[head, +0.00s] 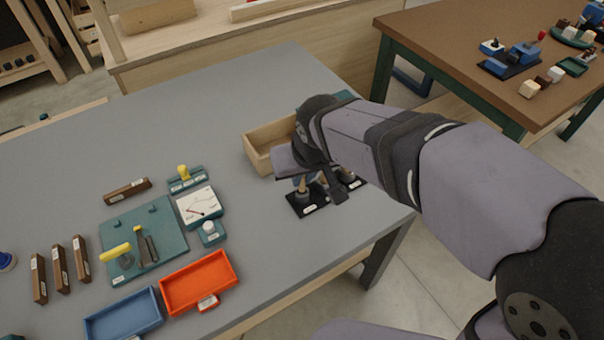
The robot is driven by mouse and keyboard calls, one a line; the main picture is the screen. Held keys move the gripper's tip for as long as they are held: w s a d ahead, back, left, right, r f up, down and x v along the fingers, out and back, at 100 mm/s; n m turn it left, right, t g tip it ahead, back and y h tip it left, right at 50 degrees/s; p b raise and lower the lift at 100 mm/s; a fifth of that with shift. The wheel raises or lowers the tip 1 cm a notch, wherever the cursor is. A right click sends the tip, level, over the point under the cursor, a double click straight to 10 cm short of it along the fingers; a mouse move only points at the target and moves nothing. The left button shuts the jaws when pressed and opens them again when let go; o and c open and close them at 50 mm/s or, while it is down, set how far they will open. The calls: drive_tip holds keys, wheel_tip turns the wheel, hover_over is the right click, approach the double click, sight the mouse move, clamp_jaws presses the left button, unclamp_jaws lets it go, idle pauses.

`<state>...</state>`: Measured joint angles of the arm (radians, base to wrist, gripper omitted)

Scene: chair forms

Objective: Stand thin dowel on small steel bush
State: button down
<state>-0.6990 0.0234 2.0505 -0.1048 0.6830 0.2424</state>
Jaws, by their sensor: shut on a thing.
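My gripper (318,187) is at the right part of the grey table, low over a black base plate (310,210) with white labels. It is shut on what looks like the thin dowel, a pale wooden piece (302,184) showing just below the jaws. A small grey bush (302,197) sits on the plate close under that piece. I cannot tell whether the two touch. Another grey bush with a post (348,176) stands toward the plate's right side. My gripper and wrist hide much of the plate.
An open wooden box (258,150) stands just behind my gripper. To the left are a meter (199,205), a teal board (145,240), an orange tray (199,282), a blue tray (124,316) and several brown blocks. The table's right edge is close by. Its back left is clear.

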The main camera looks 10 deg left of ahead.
drive_tip(key=shift+f+b, duration=0.55)
drive_tip(key=shift+f, duration=0.35)
drive_tip(key=c, duration=1.2)
unclamp_jaws()
drive_tip(key=shift+r, duration=0.25)
drive_tip(key=shift+r+p, duration=3.2)
drive_tip(key=shift+r, duration=0.15)
